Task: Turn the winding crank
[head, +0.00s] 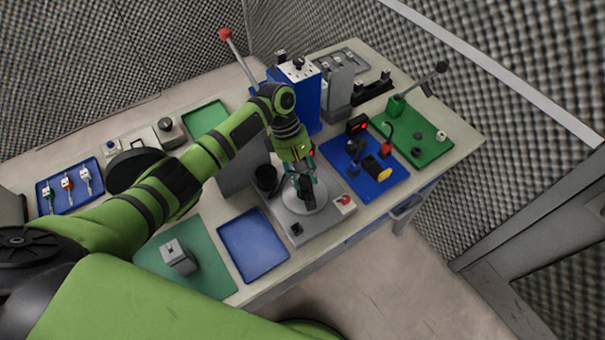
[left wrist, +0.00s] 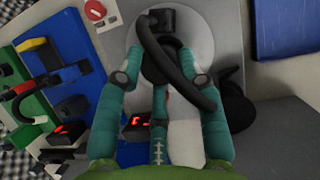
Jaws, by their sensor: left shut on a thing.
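The winding crank is black and sits on a round pale disc (head: 300,199) on a grey base plate (head: 322,222) near the table's front edge. In the left wrist view, the crank's curved black arm (left wrist: 181,68) crosses the pale disc (left wrist: 125,47). My left gripper (head: 303,184) reaches down over the disc from above. In the left wrist view its teal fingers (left wrist: 165,72) are closed around the black crank part, which shows between their tips. The fingers partly hide the crank in the head view. My right gripper is in neither view.
A red knob (head: 345,200) is on the base plate's right corner and a dark cup (head: 266,178) at its left. Blue (head: 372,188) and green (head: 440,146) boards with devices lie to the right. A red-tipped lever (head: 226,36) rises behind. A blue mat (head: 252,245) lies empty to the left.

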